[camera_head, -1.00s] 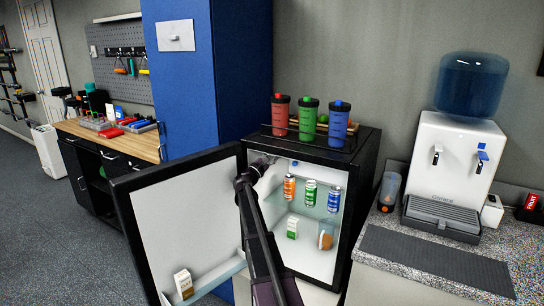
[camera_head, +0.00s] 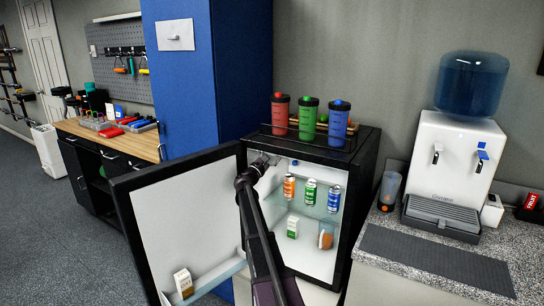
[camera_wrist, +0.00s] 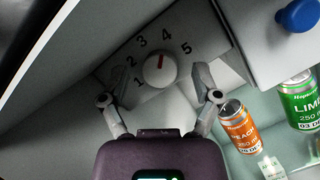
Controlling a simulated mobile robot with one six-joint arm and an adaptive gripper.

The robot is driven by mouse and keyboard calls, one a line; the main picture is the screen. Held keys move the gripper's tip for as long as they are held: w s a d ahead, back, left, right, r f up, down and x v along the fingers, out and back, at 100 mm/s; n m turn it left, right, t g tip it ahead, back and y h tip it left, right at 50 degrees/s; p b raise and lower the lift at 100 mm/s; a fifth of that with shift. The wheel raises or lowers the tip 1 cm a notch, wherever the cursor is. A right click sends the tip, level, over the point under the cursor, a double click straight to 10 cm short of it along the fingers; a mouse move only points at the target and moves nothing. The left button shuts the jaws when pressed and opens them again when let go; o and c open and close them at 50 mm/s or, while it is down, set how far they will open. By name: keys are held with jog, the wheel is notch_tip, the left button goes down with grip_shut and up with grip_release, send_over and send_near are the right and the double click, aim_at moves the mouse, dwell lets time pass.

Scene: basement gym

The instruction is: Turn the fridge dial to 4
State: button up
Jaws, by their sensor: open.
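The fridge dial (camera_wrist: 160,71) is a round pale knob with a red pointer mark, on a grey panel with numbers 1 to 5 around it. The pointer faces up in the wrist view, close to the 4 and slightly to its 3 side. My gripper (camera_wrist: 156,84) is open, with one finger on each side of the dial and visible gaps to it. In the head view my gripper (camera_head: 265,161) is inside the upper left of the open fridge (camera_head: 361,190); the dial itself is too small or hidden to make out there.
The fridge door (camera_head: 190,220) stands open left of my arm, with a small carton in its bin. An orange can (camera_wrist: 238,126) and a green can (camera_wrist: 301,100) stand right of my gripper. A box with a blue knob (camera_wrist: 298,15) is at upper right.

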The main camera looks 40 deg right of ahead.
jog(key=s+a+f+n+b, duration=0.1)
jog(key=s+a+f+b, duration=0.1)
jog(key=a, duration=0.4)
jog(key=s+a+f+n+t+b, duration=0.1)
jog(key=s+a+f+n+b, duration=0.1)
jog(key=a, duration=0.4)
jog(key=shift+a+f+b, duration=0.15)
jog(key=shift+f+b, duration=0.35)
jog(key=shift+b, duration=0.15)
jog(key=shift+s, duration=0.15)
